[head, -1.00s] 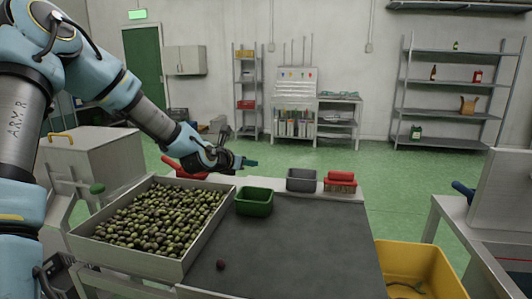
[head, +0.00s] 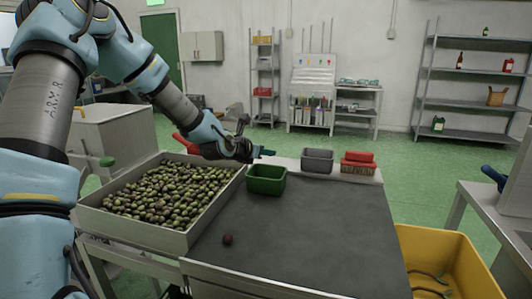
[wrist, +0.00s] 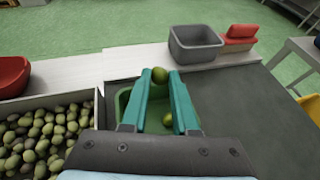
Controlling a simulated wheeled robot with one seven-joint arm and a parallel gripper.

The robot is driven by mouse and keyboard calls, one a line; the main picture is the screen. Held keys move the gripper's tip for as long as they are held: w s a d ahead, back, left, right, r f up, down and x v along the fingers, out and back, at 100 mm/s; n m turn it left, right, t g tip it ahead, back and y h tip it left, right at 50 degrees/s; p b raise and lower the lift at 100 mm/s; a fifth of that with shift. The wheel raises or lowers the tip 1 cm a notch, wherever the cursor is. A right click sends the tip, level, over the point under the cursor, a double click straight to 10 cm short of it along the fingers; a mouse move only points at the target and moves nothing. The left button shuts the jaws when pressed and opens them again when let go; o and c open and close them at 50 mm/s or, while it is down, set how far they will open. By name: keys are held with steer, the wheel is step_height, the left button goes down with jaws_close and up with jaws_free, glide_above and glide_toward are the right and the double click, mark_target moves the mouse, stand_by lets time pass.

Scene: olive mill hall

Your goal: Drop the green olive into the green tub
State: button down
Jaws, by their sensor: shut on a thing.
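My gripper (wrist: 159,78) has teal fingers and is shut on a green olive (wrist: 159,74) at its fingertips. In the head view my gripper (head: 264,153) is just above the far side of the green tub (head: 266,187). The green tub (wrist: 124,101) shows beneath and beside the fingers in the wrist view. Another green olive (wrist: 168,120) shows between the fingers, lower down, seemingly inside the tub. The held olive is too small to make out in the head view.
A tray of many olives (head: 135,233) stands left of the tub. A dark reddish olive (head: 227,240) lies on the grey mat (head: 320,235). A grey tub (head: 318,160) and a red-topped brush (head: 358,163) sit along the back. A yellow crate (head: 440,245) stands at right.

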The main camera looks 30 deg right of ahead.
steer(key=c, duration=0.6)
jaws_free()
steer(key=v, duration=1)
steer(key=shift+s+a+r, duration=0.15)
steer(key=shift+a, duration=0.15)
